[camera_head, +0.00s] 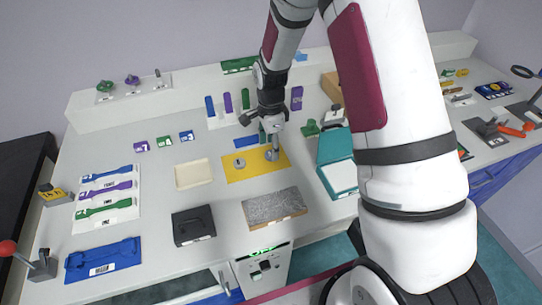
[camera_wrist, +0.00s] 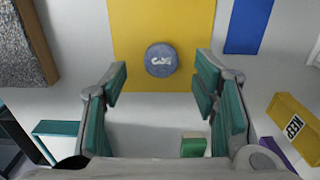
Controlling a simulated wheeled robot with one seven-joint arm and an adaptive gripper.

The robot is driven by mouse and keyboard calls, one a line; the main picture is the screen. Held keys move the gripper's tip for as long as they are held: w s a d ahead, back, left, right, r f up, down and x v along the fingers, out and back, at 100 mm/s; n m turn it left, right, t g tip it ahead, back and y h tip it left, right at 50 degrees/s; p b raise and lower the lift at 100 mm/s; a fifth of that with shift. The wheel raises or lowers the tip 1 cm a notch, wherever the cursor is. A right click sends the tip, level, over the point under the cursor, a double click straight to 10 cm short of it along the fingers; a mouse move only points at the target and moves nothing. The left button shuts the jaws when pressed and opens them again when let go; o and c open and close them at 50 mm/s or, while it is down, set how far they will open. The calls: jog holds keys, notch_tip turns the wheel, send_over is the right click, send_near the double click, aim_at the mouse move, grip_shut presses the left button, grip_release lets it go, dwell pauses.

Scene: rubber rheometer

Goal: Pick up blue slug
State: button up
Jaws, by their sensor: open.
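The blue slug (camera_wrist: 161,60) is a small round grey-blue disc with white marking on top. It lies flat near one end of the yellow mat (camera_wrist: 125,30). In the head view the disc (camera_head: 272,156) shows just below my gripper (camera_head: 268,138). In the wrist view my gripper (camera_wrist: 162,92) is open and empty, with its green-padded fingers wide apart. The slug appears ahead of the fingertips, roughly centred between them, and is not touched. A second, paler disc (camera_head: 239,162) lies on the left part of the mat.
A grey textured slab (camera_head: 275,207) lies in front of the mat. A yellow block marked KEEP (camera_wrist: 295,128) and a green block (camera_wrist: 193,145) are near the fingers. A teal box (camera_head: 335,147) stands to the right.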

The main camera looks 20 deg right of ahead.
jog(key=shift+f, duration=1.35)
jog(key=shift+c, duration=0.5)
jog(key=c, duration=0.9)
jog(key=shift+o, duration=0.2)
